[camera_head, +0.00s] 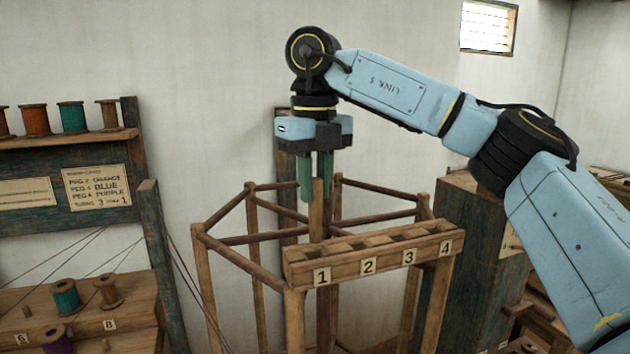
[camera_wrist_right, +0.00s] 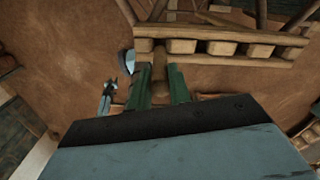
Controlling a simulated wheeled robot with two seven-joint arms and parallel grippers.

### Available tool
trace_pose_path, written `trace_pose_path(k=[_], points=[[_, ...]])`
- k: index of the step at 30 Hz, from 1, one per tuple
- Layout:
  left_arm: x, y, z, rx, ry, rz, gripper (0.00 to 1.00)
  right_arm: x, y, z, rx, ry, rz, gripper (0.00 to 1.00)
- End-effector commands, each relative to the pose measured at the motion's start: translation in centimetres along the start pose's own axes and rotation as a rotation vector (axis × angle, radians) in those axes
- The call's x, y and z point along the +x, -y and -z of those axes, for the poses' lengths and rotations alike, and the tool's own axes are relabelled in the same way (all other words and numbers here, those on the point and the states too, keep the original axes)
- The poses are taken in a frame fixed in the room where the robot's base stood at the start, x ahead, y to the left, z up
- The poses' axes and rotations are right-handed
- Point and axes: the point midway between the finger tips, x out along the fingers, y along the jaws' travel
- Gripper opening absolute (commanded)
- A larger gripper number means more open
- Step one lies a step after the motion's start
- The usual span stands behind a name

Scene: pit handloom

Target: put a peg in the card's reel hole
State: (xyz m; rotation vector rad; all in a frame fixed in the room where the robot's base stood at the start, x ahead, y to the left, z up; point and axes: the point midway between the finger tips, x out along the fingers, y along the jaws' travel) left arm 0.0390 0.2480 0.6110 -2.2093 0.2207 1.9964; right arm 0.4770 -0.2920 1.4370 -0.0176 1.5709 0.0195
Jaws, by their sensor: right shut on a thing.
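The card (camera_head: 97,186) hangs on the left rack; its lines read PEG 2 ORANGE, a BLUE and a PURPLE peg line, and a bottom line with 3 and 1. The reel's hole rail (camera_head: 372,262) carries tags 1, 2, 3 and 4 from left to right. My right gripper (camera_head: 316,190) points down with green fingers shut on a wooden peg (camera_head: 318,211), upright behind the tag 1 end. The peg (camera_wrist_right: 158,86) also shows between the fingers in the right wrist view, near the rail's end (camera_wrist_right: 181,46). I cannot tell whether its lower end is in a hole.
The wooden reel frame (camera_head: 204,285) stands around the rail, with slanting bars close to the gripper. A shelf with spools (camera_head: 71,117) and a lower bench with a teal spool (camera_head: 66,297) are at left. A dark wooden cabinet (camera_head: 470,270) stands at right.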

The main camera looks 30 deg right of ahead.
Motion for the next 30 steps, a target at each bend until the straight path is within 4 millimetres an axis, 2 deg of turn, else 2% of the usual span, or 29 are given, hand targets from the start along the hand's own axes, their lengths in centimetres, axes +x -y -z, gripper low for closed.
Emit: trace_pose_path(k=[18,30], points=[[3.1,-0.1,-0.9,0.0,0.009,-0.001,0.43,4.5,0.0,0.0,-0.001,0.0,0.0,0.0],[3.6,-0.1,-1.0,0.001,0.011,-0.001,0.43,5.4,0.0,0.0,-0.001,0.0,0.0,0.0]])
